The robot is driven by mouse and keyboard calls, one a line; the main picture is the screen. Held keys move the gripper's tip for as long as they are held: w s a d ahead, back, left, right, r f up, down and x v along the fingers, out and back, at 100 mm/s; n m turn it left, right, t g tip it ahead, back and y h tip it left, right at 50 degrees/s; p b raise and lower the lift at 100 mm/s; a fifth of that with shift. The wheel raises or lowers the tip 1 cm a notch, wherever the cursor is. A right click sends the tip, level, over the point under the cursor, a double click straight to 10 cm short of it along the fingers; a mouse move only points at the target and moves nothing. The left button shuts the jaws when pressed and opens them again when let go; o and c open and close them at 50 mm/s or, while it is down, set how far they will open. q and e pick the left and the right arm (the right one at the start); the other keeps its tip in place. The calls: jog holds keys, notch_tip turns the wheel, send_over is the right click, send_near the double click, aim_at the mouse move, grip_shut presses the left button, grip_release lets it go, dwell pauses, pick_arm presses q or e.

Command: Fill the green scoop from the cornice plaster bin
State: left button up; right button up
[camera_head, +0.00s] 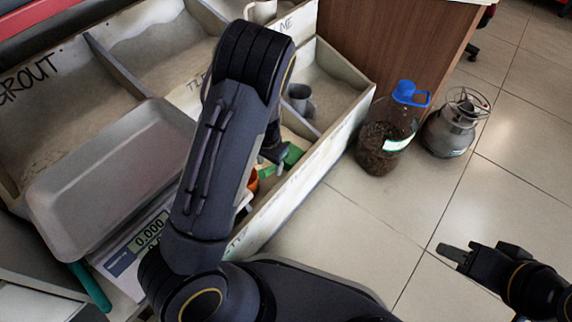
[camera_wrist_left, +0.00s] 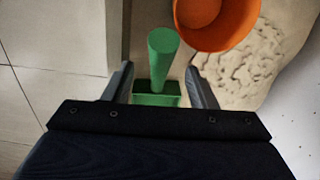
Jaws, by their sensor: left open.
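The green scoop (camera_head: 293,155) lies in a front compartment beside an orange scoop or cup (camera_head: 253,181), partly hidden by my left arm. In the left wrist view the green scoop (camera_wrist_left: 160,50) has its round handle toward the camera, and the orange one (camera_wrist_left: 205,12) is beside it. My left gripper (camera_head: 274,152) is open, its fingers on either side of the green scoop (camera_wrist_left: 159,70), without clear contact. Pale plaster (camera_wrist_left: 235,75) lies beside them; no cornice plaster label is readable. My right gripper (camera_head: 458,252) is over the floor at right; its jaw opening is unclear.
A scale (camera_head: 122,262) reading 0.000 carries a grey tray (camera_head: 110,175). A grout bin (camera_head: 45,115) is at left. A grey cup (camera_head: 298,98) sits in the right compartment. A blue-capped bottle (camera_head: 385,140) and a metal canister (camera_head: 450,128) stand on the floor.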

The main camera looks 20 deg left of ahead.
pick_arm(q)
jog(key=shift+f+b, duration=0.65)
jog(key=shift+f, duration=0.8)
jog(key=shift+c, duration=0.3)
grip_shut()
notch_tip(320, 180, up, 12)
jog(key=p, duration=1)
jog(key=shift+p, duration=0.3)
